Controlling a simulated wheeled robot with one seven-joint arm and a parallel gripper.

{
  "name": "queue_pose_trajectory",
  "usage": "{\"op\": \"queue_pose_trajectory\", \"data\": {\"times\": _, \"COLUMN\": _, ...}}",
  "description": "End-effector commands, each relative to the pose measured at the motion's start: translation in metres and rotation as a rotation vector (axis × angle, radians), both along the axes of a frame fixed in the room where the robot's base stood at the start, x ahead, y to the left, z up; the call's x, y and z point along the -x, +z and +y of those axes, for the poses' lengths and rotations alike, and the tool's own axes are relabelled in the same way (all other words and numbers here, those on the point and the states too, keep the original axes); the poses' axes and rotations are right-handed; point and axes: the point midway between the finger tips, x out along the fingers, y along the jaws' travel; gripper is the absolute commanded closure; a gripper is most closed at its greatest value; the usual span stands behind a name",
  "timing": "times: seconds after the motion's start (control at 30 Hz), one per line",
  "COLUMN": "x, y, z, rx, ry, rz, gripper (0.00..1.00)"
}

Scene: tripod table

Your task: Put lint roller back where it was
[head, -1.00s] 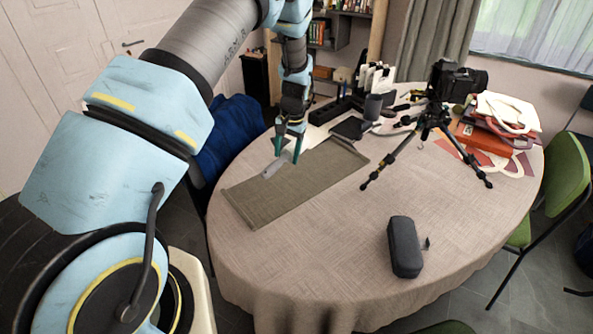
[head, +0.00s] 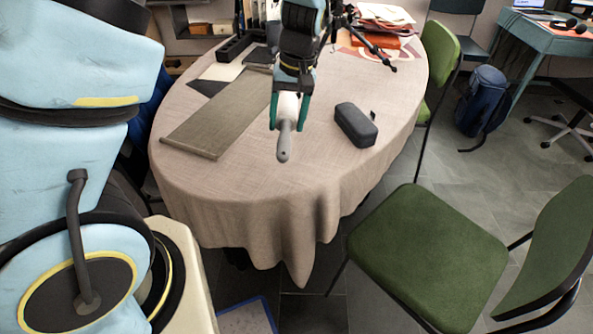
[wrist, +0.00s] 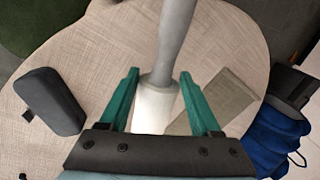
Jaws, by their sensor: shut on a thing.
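The lint roller (head: 284,141) has a grey handle and a white roll. My gripper (head: 288,122) is shut on it, with the teal fingers on either side of the white roll. In the head view the handle hangs downward, in front of the tablecloth between the mat and the dark case. In the wrist view the lint roller (wrist: 173,45) runs up from between the fingers (wrist: 158,90), handle pointing away. Its height above the round table (head: 225,185) is hard to tell, but it appears held clear of the cloth.
A grey-green mat (head: 215,120) lies left of my gripper. A dark case (head: 356,125) lies to the right. A black tripod (head: 372,48) and a stack of papers (head: 385,20) stand at the back. A green chair (head: 430,250) is at the front right. The table's front area is clear.

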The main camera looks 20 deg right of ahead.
Motion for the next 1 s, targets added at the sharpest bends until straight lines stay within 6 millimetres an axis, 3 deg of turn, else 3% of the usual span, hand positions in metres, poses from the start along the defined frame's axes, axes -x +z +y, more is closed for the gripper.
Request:
{"op": "queue_pose_trajectory", "data": {"times": 0.73, "x": 0.005, "y": -0.093, "z": 0.003, "rx": -0.003, "ry": 0.015, "rz": 0.002, "gripper": 0.88}}
{"op": "queue_pose_trajectory", "data": {"times": 1.0, "x": 0.005, "y": -0.1, "z": 0.002, "rx": 0.001, "ry": 0.013, "rz": 0.0, "gripper": 0.88}}
